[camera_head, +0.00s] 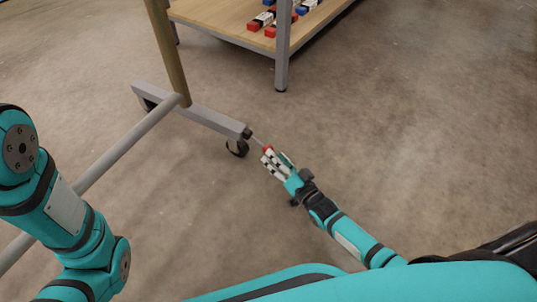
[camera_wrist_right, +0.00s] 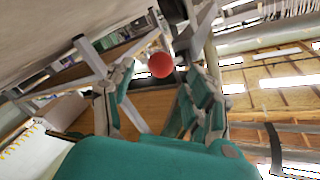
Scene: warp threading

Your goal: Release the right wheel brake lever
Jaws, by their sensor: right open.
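The right wheel brake lever (camera_head: 258,141) is a thin rod at the right end of the grey foot bar, with a red ball knob (camera_head: 267,149) on its tip. The black caster wheel (camera_head: 237,148) is just below it. My right gripper (camera_head: 273,157) is open, with its fingertips right at the knob. In the right wrist view the red knob (camera_wrist_right: 161,65) lies between the two open fingers, near their tips. I cannot tell whether either finger touches it. My left arm shows at the left edge of the head view, but its gripper does not.
The grey foot bar (camera_head: 210,119) carries a wooden post (camera_head: 168,50) and a long crossbar (camera_head: 125,143). A wooden shelf table (camera_head: 225,27) with red, white and blue pieces stands behind. The concrete floor to the right is clear.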

